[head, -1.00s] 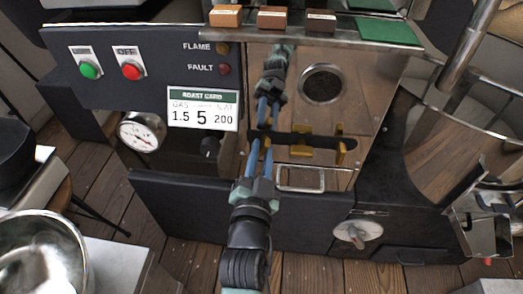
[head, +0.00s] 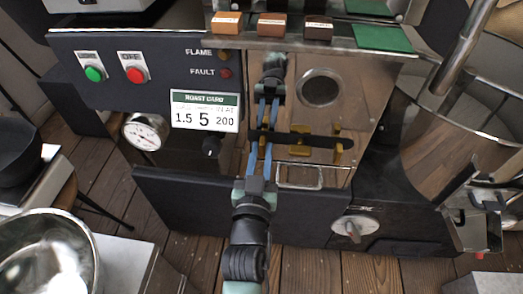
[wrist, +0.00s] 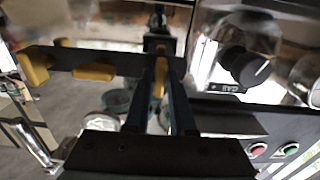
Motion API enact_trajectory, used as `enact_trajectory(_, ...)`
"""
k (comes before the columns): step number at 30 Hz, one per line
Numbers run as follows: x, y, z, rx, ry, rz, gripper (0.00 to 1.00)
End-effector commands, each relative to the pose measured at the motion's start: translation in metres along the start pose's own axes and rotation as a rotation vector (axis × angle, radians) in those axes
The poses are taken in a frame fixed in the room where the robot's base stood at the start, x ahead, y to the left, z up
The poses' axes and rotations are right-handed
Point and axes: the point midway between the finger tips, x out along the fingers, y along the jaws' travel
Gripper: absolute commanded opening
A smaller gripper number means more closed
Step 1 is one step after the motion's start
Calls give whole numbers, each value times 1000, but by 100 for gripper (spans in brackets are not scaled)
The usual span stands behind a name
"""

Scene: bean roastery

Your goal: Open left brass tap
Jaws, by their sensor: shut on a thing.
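The left brass tap (wrist: 160,76) sits between the blue fingers of my gripper (wrist: 165,105) in the wrist view, and the gripper is shut on it. In the head view my gripper (head: 261,148) reaches the left end of the dark bar (head: 322,141) on the polished panel, and its fingers mostly hide this tap. The middle brass tap (head: 299,150) and the right brass tap (head: 339,145) are untouched. In the wrist view, the held tap's handle lies across the bar, while the middle tap (wrist: 95,72) lies along it.
A black gas knob (head: 211,147) and a pressure gauge (head: 145,132) are left of my gripper. A wire handle (head: 300,176) is below the taps. A roast card (head: 205,112) hangs to the upper left. A metal bowl (head: 45,255) stands at lower left.

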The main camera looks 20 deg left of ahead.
Motion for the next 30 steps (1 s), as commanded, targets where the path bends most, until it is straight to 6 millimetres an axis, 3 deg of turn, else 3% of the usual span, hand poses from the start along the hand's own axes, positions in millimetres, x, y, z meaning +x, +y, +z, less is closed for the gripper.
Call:
enact_trajectory(11,0,0,0,-7,1,-1,0)
enact_trajectory(12,0,0,0,-6,0,-1,28)
enact_trajectory(15,0,0,0,-6,0,-1,46)
enact_trajectory(16,0,0,0,-6,0,-1,48)
enact_trajectory(25,-1,0,0,-5,0,0,48)
enact_trajectory(30,-15,1,0,-5,-2,1,48)
